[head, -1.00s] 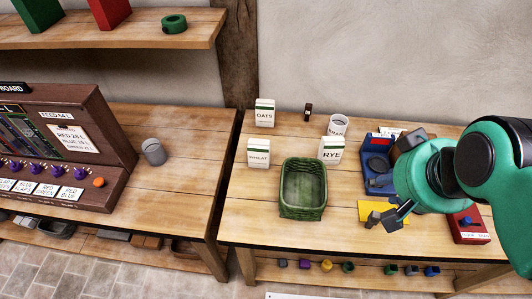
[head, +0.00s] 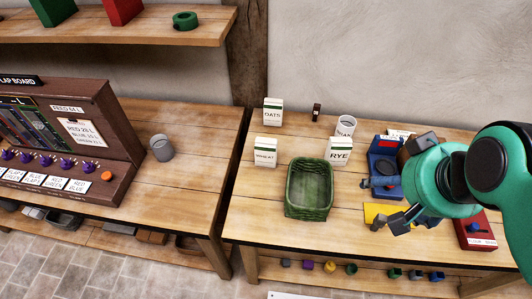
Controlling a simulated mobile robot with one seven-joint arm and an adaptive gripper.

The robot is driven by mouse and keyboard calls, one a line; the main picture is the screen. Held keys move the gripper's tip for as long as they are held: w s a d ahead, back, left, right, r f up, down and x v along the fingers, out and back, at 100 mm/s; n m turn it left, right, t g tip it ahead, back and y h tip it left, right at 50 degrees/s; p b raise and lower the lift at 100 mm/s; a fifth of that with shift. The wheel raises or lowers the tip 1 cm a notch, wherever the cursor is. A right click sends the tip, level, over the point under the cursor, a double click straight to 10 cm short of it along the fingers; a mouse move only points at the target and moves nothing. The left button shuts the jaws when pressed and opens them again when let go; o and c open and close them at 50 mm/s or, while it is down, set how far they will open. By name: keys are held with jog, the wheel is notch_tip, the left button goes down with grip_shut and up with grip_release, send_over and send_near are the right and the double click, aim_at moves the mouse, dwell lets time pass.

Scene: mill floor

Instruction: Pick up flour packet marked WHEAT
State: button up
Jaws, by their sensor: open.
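The flour packet marked WHEAT (head: 265,153) is a white box with a dark green band near its top. It stands upright on the right-hand table, behind and left of the green basket. My gripper (head: 378,205) is open over the right part of the table, above a yellow sheet, well to the right of the WHEAT packet. Nothing shows between its fingers. Two similar packets stand nearby: OATS (head: 272,111) behind WHEAT, and RYE (head: 339,151) to its right.
The empty green basket (head: 309,214) stands between the WHEAT packet and my gripper. A blue device (head: 384,163) and a red box (head: 475,232) are at the right. Bare table lies left of the basket.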

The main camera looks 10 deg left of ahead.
jog(key=w+a+r+g+p, duration=0.1)
jog(key=w+a+g+p, duration=0.15)
jog(key=w+a, duration=0.65)
jog(key=w+a+g+p, duration=0.2)
jog(key=w+a+p, duration=0.2)
jog(key=w, duration=0.8)
jog(key=w+a+f+g+p, duration=0.1)
jog(key=w+a+f, duration=0.2)
jog(key=a+f, duration=0.2)
jog(key=w+a+f+p, duration=0.2)
jog(key=w+a+f, duration=0.1)
jog(key=a+f, duration=0.2)
jog(key=w+a+f+g+p, duration=0.1)
jog(key=w+a+f+p, duration=0.1)
jog(key=w+a+f, duration=0.2)
jog(key=shift+a+f+g, duration=0.2)
jog(key=shift+a+f, duration=0.15)
jog(key=shift+a, duration=0.3)
jog(key=shift+a+f+g, duration=0.15)
jog(key=shift+a+f, duration=0.2)
jog(key=shift+a, duration=0.3)
jog(key=shift+w+a+f, duration=0.1)
jog(key=shift+a+f, duration=0.15)
jog(key=shift+f, duration=0.05)
